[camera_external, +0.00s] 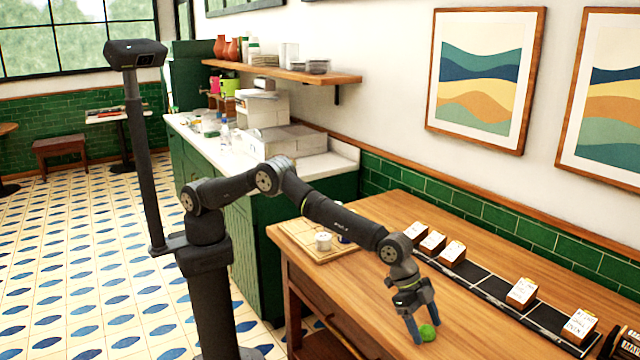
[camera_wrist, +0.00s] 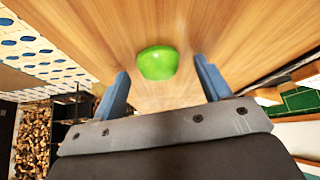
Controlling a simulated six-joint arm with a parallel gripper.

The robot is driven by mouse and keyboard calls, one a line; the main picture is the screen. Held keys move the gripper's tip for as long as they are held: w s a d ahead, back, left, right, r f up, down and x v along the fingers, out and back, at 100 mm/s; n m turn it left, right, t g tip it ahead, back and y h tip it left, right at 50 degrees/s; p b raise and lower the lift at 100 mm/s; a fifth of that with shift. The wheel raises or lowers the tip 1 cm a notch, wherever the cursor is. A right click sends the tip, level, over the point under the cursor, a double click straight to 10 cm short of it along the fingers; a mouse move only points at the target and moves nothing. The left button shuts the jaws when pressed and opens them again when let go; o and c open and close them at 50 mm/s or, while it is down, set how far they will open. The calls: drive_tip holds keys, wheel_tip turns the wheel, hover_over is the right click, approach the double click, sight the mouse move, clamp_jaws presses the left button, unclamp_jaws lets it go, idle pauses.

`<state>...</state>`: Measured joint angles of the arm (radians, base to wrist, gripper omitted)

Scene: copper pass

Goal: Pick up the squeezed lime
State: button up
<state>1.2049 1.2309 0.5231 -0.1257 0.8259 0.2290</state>
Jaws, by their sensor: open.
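The squeezed lime (camera_external: 428,332) is a small bright green rounded piece on the wooden table (camera_external: 350,290). In the wrist view the lime (camera_wrist: 158,63) lies ahead of my gripper, between the lines of the two blue fingers and a little beyond their tips. My gripper (camera_external: 424,328) points down close over the table, with the lime by its fingertips. In the wrist view my gripper (camera_wrist: 159,76) is open, its fingers wide apart with nothing held. I cannot tell whether a finger touches the lime.
A dark strip (camera_external: 478,276) with several small white-labelled boxes, one a labelled box (camera_external: 521,292), runs along the table's wall side. A wooden board (camera_external: 318,243) with a small white cup (camera_external: 323,241) is at the far left end. The table around the lime is clear.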

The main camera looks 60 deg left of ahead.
drive_tip(key=shift+c, duration=0.2)
drive_tip(key=c, duration=1)
